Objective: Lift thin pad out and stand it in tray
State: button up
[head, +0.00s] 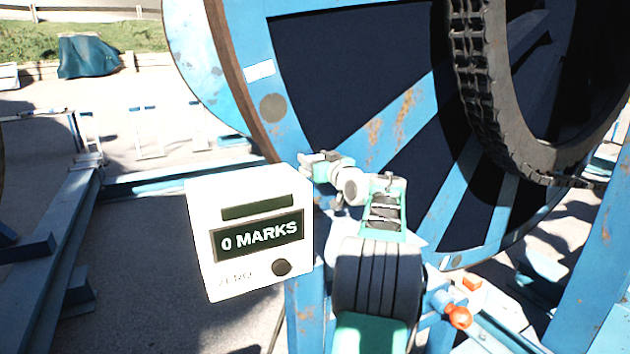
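I cannot pick out the thin pad or the tray in the head view. My arm reaches up from the bottom middle, in front of the big blue reel (405,115). My gripper (318,163) seems to be the small pale end at the arm's far left, just above the white box's right corner. Its fingers are too small to tell whether they are open or shut, or hold anything. The white box (205,238) has a display (257,238) reading "0 MARKS", a dark green strip above it and a dark round knob (282,268) below.
A small orange block (472,284) and an orange rounded piece (458,316) show right of my arm. A black toothed ring (480,120) fronts the reel. Blue beams (52,250) lie on the left. Paved ground (140,255) beside them looks mostly clear.

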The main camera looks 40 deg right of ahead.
grip_shut()
dwell(0.4)
jog(key=shift+r, duration=0.2)
